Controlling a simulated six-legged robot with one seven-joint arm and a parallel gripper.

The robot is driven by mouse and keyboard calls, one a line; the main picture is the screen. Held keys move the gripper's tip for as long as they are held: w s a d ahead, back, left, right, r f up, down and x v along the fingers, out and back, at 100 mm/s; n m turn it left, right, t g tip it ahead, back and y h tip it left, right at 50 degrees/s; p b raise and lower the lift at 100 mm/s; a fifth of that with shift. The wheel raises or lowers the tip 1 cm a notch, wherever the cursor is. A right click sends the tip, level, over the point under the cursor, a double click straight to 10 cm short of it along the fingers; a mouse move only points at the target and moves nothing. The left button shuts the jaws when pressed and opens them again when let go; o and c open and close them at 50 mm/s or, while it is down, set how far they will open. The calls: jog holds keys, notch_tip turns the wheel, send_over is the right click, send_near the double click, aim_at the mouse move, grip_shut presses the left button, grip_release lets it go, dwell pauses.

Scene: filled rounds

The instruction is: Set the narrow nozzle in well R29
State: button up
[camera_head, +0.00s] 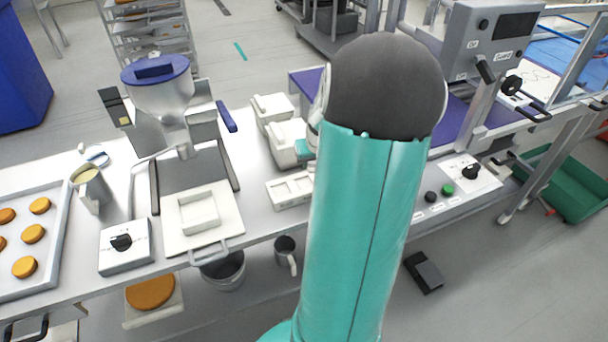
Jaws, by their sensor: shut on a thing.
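My own teal and dark grey arm fills the middle of the view and hides part of the bench behind it. My gripper is not visible; only a small pale and teal edge shows past the arm's left side, too little to tell what it is. I cannot make out the narrow nozzle. A white block with recesses (288,190) lies on the bench just left of my arm, its right end partly covered. No label R29 can be read, so I cannot tell which well it is.
A depositor with a blue-lidded hopper (160,95) stands on the bench over a white plate (198,222). A tray of orange rounds (30,290) lies at left, beside a metal jug (88,185). White boxes (285,138) stand behind the recessed block. A grey control panel (490,40) rises at right.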

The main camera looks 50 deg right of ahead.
jog(key=shift+w+a+f, duration=0.25)
jog(key=shift+w+f, duration=0.2)
jog(key=shift+f, duration=0.1)
jog(key=shift+w+a+f, duration=0.25)
jog(key=shift+w+f, duration=0.15)
jog(key=shift+f, duration=0.15)
jog(key=shift+w+a+f, duration=0.1)
jog(key=shift+w+f, duration=0.05)
jog(key=shift+f, duration=1.6)
jog(key=shift+f, duration=0.1)
jog(key=o, duration=1)
